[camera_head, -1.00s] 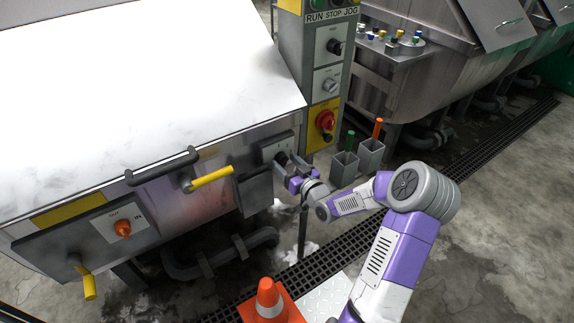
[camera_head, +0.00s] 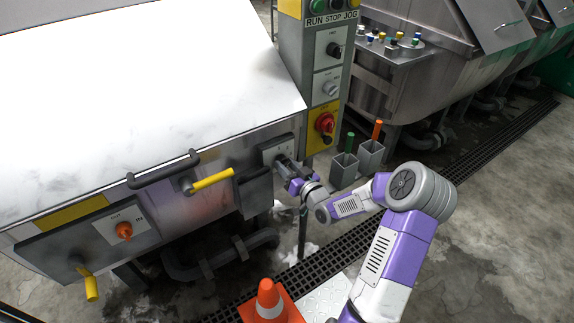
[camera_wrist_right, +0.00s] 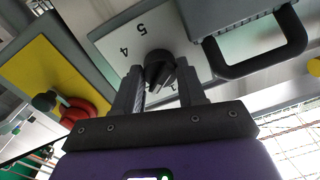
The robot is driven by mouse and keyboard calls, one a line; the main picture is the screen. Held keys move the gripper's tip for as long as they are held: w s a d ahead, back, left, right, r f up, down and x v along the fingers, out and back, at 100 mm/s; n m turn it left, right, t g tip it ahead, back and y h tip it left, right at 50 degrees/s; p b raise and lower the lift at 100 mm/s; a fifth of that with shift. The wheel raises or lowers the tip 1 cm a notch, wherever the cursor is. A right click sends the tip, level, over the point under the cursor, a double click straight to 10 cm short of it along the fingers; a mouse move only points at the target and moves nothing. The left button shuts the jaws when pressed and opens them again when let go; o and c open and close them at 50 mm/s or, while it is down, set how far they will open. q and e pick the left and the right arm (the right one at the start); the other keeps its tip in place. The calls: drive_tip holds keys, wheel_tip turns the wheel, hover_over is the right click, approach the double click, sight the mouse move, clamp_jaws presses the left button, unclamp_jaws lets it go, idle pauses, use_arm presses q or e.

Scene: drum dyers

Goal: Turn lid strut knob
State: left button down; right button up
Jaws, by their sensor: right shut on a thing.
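A dark knob (camera_wrist_right: 159,68) sits on a pale plate (camera_wrist_right: 130,45) marked with numbers such as 4 and 5 in the right wrist view. My right gripper (camera_wrist_right: 160,88) is shut on this knob, with one finger on each side of it. In the head view the right gripper (camera_head: 283,164) is at the right end of the steel machine's front, against the pale plate (camera_head: 271,149). The knob is hidden there by the gripper. My left gripper is not in view.
A red switch (camera_head: 325,122) on a yellow panel is close above and right of my gripper. A yellow lever (camera_head: 212,180) and dark handle (camera_head: 163,169) stick out to the left. A traffic cone (camera_head: 268,298) stands below. Two grey holders (camera_head: 343,170) stand to the right.

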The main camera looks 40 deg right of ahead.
drive_tip(key=m+p, duration=0.2)
drive_tip(key=m, duration=0.2)
drive_tip(key=shift+m+p, duration=0.7)
drive_tip(key=shift+m, duration=0.9)
drive_tip(key=o, duration=1.1)
drive_tip(key=shift+c, duration=0.2)
drive_tip(key=s+p, duration=0.1)
drive_tip(key=s, duration=0.6)
drive_tip(key=shift+s+a+f, duration=0.15)
drive_tip(key=shift+s+a, duration=0.15)
drive_tip(key=shift+a, duration=0.05)
